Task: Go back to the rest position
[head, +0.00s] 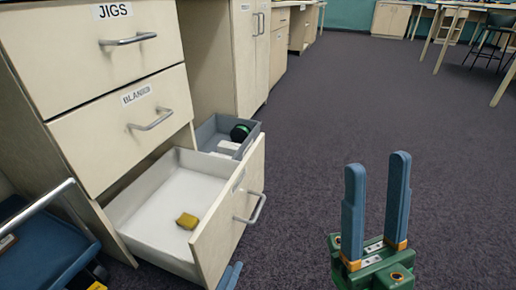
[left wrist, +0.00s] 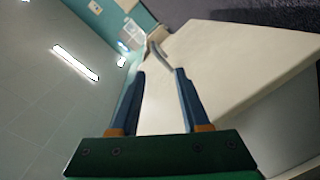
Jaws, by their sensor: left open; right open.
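My left gripper (head: 231,276) shows only as blue fingertips at the bottom edge of the head view, just below the open drawer's front. In the left wrist view its two blue fingers (left wrist: 160,75) are apart with nothing between them. A cream drawer front and a metal handle (left wrist: 157,48) lie beyond the tips there. My right gripper (head: 376,205) is open and empty, fingers pointing up, over the carpet right of the drawer. The bottom drawer (head: 160,205) is pulled open, with a small mustard-yellow block (head: 187,221) inside. Its handle (head: 253,209) is free of both grippers.
The JIGS drawer (head: 75,50) and BLANKS drawer (head: 100,140) above are shut. A grey bin (head: 208,130) with a dark green round item stands behind the open drawer. A blue tray cart (head: 40,250) is at left. Carpet (head: 330,90) ahead and right is clear.

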